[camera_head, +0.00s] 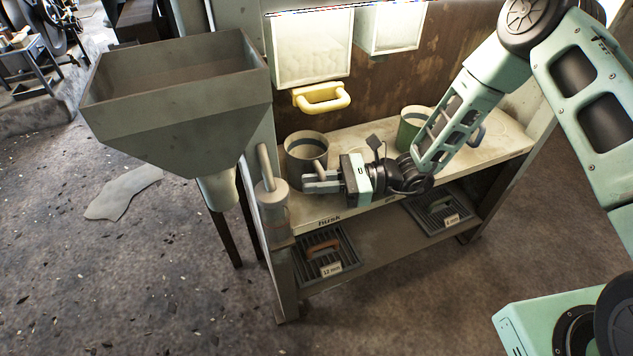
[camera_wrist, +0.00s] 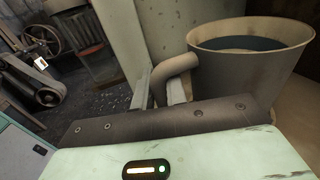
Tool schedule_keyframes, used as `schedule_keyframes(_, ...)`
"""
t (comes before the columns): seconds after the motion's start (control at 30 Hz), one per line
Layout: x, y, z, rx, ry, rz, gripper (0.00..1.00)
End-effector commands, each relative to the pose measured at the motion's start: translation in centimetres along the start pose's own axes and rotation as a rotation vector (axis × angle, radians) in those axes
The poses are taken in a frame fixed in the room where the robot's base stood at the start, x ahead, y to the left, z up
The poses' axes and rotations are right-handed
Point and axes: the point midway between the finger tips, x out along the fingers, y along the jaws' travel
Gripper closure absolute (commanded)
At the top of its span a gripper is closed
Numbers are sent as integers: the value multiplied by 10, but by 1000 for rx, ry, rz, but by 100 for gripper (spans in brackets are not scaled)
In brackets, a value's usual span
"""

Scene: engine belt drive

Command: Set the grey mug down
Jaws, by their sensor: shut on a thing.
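The grey mug (camera_head: 305,148) has a darker band below its rim and is at the left end of the pale bench top (camera_head: 350,150). My gripper (camera_head: 317,183) is at its near side, shut on the mug's handle. In the wrist view the mug (camera_wrist: 245,62) is at the upper right, looking upright, with dark contents or a dark inside. Its curved handle (camera_wrist: 178,66) runs down between my gripper's fingers (camera_wrist: 160,92).
A green mug (camera_head: 409,128) stands further right on the bench, beside my arm. A large metal hopper (camera_head: 175,110) and a grey cylinder (camera_head: 272,208) are on the left. A yellow handle (camera_head: 321,98) juts out above. Two slatted trays (camera_head: 325,256) (camera_head: 438,212) lie on the lower shelf.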

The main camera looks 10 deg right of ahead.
Motion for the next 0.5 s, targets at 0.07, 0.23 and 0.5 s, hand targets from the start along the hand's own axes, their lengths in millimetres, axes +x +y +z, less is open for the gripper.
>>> schedule_keyframes(0.07,0,0,-2,0,-1,0,100)
schedule_keyframes(0.23,0,0,-3,0,0,0,65)
schedule_keyframes(0.5,0,0,-1,0,0,0,65)
